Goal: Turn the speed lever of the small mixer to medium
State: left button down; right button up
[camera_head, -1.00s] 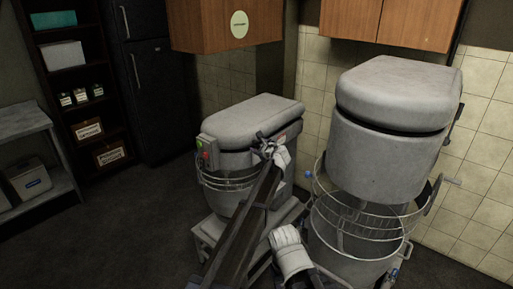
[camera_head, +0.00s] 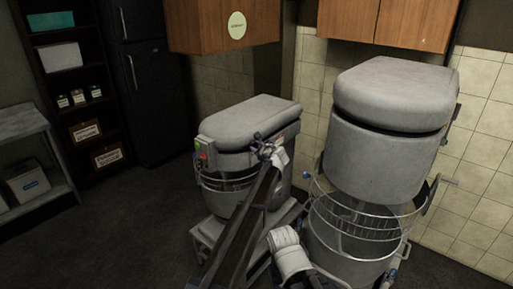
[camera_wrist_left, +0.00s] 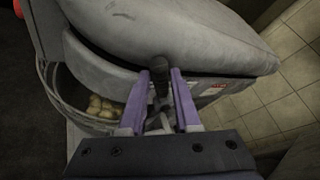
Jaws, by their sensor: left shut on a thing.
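The small mixer (camera_head: 247,119) is the lower grey machine in the middle of the head view. Its rounded head and side also fill the top of the left wrist view (camera_wrist_left: 185,35). My left gripper (camera_head: 265,140) is at the side of the mixer, just below its head. In the left wrist view my purple fingers (camera_wrist_left: 163,92) are on either side of a dark knobbed lever (camera_wrist_left: 160,72), the speed lever, and are shut on it. The lever's base is partly hidden. The right gripper's fingers are not visible.
The large mixer (camera_head: 385,145) stands close on the right, with a wire guard (camera_head: 345,215) and a handle sticking out. Pale round lumps (camera_wrist_left: 103,106) lie in the small mixer's bowl. A shelf (camera_head: 85,105) and a table (camera_head: 35,150) stand at the left; the floor between is clear.

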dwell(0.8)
pick_arm(q)
jog(key=shift+w+d+r+m+g+p, duration=0.4)
jog(key=shift+w+p, duration=0.15)
jog(key=shift+p, duration=0.45)
jog(key=c, duration=0.6)
grip_release()
